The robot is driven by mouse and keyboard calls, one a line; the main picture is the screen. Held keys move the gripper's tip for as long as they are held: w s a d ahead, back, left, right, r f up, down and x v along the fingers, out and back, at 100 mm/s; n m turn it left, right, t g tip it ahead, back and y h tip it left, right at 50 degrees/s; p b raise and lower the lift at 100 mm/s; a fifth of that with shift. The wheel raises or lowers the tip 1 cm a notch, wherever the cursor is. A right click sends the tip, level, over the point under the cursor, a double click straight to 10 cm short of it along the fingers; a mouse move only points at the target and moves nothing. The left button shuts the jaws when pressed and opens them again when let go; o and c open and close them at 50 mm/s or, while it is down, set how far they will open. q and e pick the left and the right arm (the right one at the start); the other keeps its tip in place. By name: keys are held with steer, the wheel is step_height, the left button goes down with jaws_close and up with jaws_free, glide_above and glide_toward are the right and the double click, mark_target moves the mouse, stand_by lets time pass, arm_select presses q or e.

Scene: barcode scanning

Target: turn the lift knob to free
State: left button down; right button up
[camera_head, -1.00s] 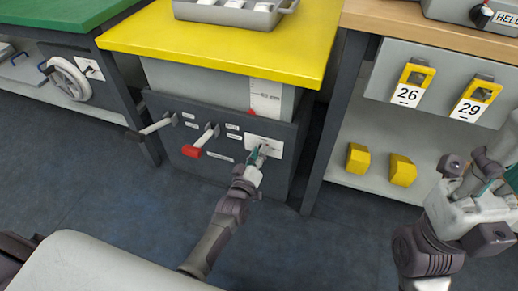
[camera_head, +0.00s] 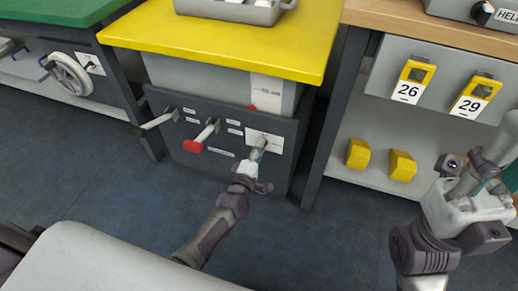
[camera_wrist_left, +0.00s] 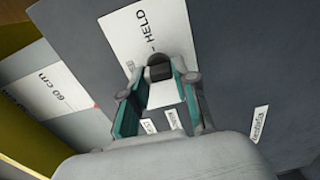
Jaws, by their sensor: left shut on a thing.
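The lift knob (camera_wrist_left: 159,68) is a small dark-ended knob on a white plate (camera_wrist_left: 137,22) that reads "HELD" in the left wrist view; other wording is covered. The plate (camera_head: 274,140) also shows on the dark panel under the yellow table in the head view. My left gripper (camera_head: 258,149) is at the plate. In the left wrist view its teal-padded fingers (camera_wrist_left: 165,82) stand on either side of the knob, shut on it. The knob's pointing direction is hidden. My right gripper (camera_head: 480,183) is at the right, away from the panel; its jaw opening is unclear.
A red-ended lever (camera_head: 193,146) and a grey lever (camera_head: 158,121) stick out of the panel left of the knob. A height scale (camera_head: 267,91) hangs above it. The yellow tabletop (camera_head: 220,45) overhangs. A shelf with yellow blocks (camera_head: 358,153) is at right. The floor in front is clear.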

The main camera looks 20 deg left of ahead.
arm_select(q)
steer(key=shift+n, duration=0.3)
steer(key=c, duration=0.9)
jaws_free()
steer(key=s, duration=1.2)
steer(key=shift+a, duration=0.25)
